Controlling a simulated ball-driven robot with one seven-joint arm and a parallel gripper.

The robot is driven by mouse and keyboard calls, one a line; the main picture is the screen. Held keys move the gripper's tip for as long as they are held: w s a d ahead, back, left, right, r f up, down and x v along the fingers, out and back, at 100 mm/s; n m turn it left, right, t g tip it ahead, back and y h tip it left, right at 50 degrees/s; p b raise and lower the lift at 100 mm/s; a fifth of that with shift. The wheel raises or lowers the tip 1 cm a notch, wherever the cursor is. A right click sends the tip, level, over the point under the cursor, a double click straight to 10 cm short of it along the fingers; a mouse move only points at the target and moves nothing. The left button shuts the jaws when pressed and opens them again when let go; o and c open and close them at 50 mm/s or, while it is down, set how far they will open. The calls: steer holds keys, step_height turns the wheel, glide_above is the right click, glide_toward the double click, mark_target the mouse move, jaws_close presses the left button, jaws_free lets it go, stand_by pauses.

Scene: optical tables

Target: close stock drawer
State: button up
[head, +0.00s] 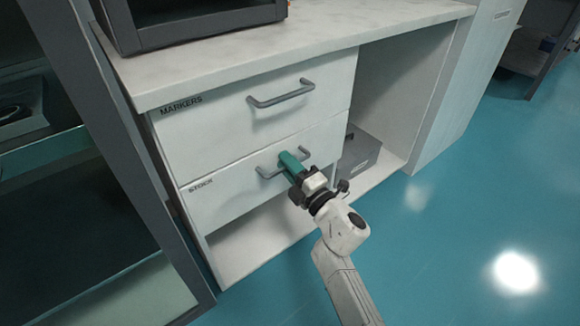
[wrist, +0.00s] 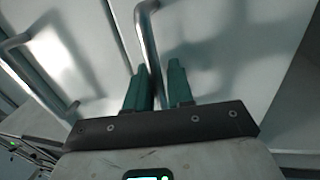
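The stock drawer (head: 231,199) is the lower white drawer under the counter, with a STOCK label at its left. Its front looks about in line with the markers drawer (head: 211,137) above; a small gap would be hard to see. Its grey bar handle (head: 267,171) is partly hidden behind my gripper (head: 289,163). In the wrist view the handle (wrist: 147,38) runs down between the two teal fingers of my gripper (wrist: 159,86). The fingers are close together on either side of the bar and look shut on it. The contact itself is partly hidden.
The markers drawer's handle (head: 281,94) is just above. To the right is an open bay with a grey box (head: 360,152). A dark glass-fronted cabinet (head: 75,190) stands close at left. The teal floor (head: 450,230) at right is clear.

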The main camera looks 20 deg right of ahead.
steer(key=shift+o, duration=0.6)
steer(key=p+v, duration=0.3)
steer(key=v, duration=0.7)
steer(key=shift+s, duration=0.4)
steer(key=shift+d+f, duration=0.1)
